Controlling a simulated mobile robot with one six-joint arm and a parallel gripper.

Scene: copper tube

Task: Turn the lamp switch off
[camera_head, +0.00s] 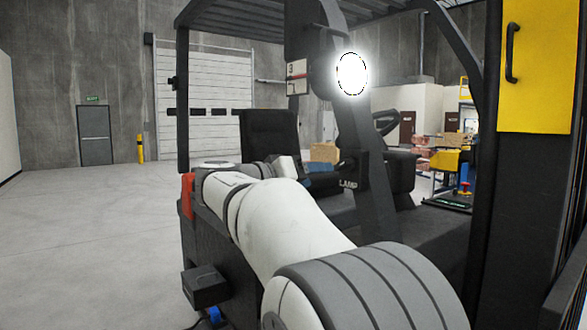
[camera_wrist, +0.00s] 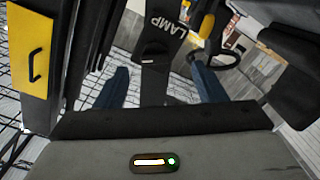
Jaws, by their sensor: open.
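The round lamp (camera_head: 351,73) glows bright white high on the forklift's dark post. Lower on that post is the dark lamp switch box (camera_head: 349,170) with a white LAMP label. In the wrist view the switch box (camera_wrist: 153,52) and its LAMP lettering appear at the top centre; the lever's position is hard to tell. My gripper (camera_head: 320,181) is just left of the switch in the head view, partly hidden by my arm. In the wrist view my gripper (camera_wrist: 160,86) has its two blue fingers wide apart with nothing between them, and the switch shows beyond the gap, apart from them.
The forklift's black seat (camera_head: 270,137) and steering wheel (camera_head: 386,123) are close to my arm. A yellow panel with a black handle (camera_head: 538,66) is at the right. The floor (camera_head: 90,235) at the left is clear.

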